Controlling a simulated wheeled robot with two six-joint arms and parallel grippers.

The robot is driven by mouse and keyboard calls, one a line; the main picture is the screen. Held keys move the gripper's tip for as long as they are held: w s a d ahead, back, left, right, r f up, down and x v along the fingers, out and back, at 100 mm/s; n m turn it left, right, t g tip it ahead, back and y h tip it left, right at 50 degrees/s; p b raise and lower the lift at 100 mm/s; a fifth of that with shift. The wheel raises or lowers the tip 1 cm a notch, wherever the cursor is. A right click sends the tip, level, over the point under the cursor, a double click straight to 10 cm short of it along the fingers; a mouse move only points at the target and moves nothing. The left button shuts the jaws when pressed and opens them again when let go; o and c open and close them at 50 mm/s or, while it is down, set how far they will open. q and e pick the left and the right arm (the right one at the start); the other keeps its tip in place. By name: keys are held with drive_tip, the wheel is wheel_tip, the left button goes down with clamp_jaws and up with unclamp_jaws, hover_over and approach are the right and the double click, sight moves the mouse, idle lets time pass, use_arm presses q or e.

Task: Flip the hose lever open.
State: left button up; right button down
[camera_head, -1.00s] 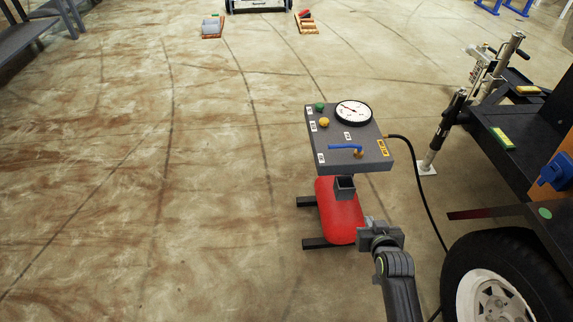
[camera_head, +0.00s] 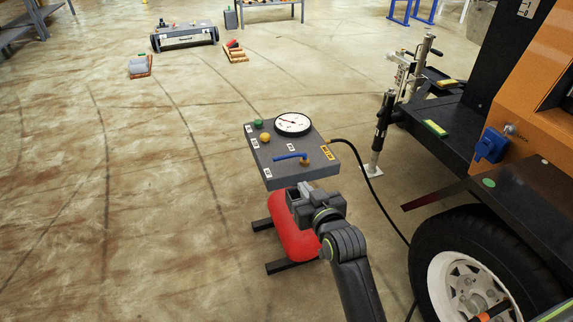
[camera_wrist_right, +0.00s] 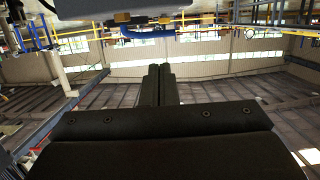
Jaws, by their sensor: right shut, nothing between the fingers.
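The blue hose lever (camera_head: 290,155) lies across the top of the grey control panel (camera_head: 262,170), beside its brass fitting (camera_head: 304,160). A black hose (camera_head: 378,198) leaves the panel's right side. My right gripper (camera_head: 298,193) is at the panel's near edge, below the lever in the picture, shut and empty. In the right wrist view its fingers (camera_wrist_right: 158,85) are together. The blue lever (camera_wrist_right: 148,33) shows beyond them near the top, apart from them. My left gripper is not in view.
The panel also carries a gauge (camera_head: 293,124), a green knob (camera_head: 258,123) and a yellow knob (camera_head: 265,138). It stands over a red tank (camera_head: 295,230). The trailer wheel (camera_head: 475,275) and an orange machine (camera_head: 540,110) are at right.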

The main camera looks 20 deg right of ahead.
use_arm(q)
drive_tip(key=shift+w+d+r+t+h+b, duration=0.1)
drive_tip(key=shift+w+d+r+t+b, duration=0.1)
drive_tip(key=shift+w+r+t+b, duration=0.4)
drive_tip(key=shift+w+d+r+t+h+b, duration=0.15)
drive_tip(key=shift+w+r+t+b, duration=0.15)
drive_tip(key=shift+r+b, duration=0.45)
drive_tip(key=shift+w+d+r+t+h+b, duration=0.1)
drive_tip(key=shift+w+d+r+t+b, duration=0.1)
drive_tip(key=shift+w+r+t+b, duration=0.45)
use_arm(e)
drive_tip(key=w+f, duration=0.2)
drive_tip(key=w, duration=1.1)
drive_tip(key=shift+w+a+f, duration=0.2)
drive_tip(key=shift+w+f, duration=0.05)
drive_tip(key=shift+f, duration=0.1)
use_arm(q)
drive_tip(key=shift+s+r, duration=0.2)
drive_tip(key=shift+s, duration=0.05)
